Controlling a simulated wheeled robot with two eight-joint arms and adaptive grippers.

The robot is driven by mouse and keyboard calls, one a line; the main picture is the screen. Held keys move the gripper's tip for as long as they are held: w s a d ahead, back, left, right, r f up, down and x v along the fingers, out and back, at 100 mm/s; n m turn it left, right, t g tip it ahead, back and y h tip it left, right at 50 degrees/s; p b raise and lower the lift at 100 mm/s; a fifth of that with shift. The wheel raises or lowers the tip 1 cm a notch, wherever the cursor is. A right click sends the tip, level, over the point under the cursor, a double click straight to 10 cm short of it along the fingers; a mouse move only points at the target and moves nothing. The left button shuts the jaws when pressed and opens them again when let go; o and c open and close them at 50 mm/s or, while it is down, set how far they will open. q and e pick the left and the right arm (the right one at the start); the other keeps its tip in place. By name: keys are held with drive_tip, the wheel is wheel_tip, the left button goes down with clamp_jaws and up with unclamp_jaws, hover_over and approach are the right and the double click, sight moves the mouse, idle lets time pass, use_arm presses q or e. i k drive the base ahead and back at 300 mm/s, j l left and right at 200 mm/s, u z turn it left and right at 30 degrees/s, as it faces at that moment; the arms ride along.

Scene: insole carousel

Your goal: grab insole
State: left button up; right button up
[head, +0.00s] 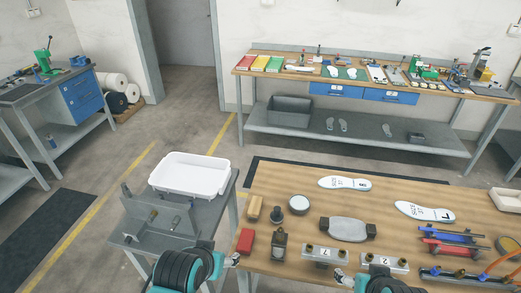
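Two white insoles with dark printing lie flat on the wooden table. One insole (344,183) is near the far edge, and the other insole (424,211) lies nearer and to its right. My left gripper (236,260) is at the table's near left corner, below the red block in the picture. My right gripper (340,276) is at the near edge, beside the metal fixtures. Both are well apart from the insoles. Both are small and partly cut off or hidden by my arms, so their finger openings are unclear.
The wooden table (275,180) also holds a red block (246,241), a grey padded fixture (346,229), numbered metal fixtures (325,253) and red and blue clamps (447,236). A white tray (190,174) stands on the grey side table at left. More insoles lie on the back bench's shelf (350,139).

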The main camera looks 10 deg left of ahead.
sight(416, 212)
drive_tip(key=i+l, duration=0.15)
drive_tip(key=l, duration=0.25)
drive_tip(key=i+l, duration=0.1)
drive_tip(key=l, duration=0.35)
drive_tip(key=i+l, duration=0.15)
drive_tip(key=l, duration=0.25)
drive_tip(key=i+l, duration=0.15)
drive_tip(key=l, duration=0.3)
drive_tip(key=i+l, duration=0.15)
drive_tip(key=l, duration=0.25)
drive_tip(key=i+l, duration=0.1)
drive_tip(key=l, duration=0.3)
drive_tip(key=i+l, duration=0.15)
drive_tip(key=l, duration=0.3)
drive_tip(key=z, duration=0.05)
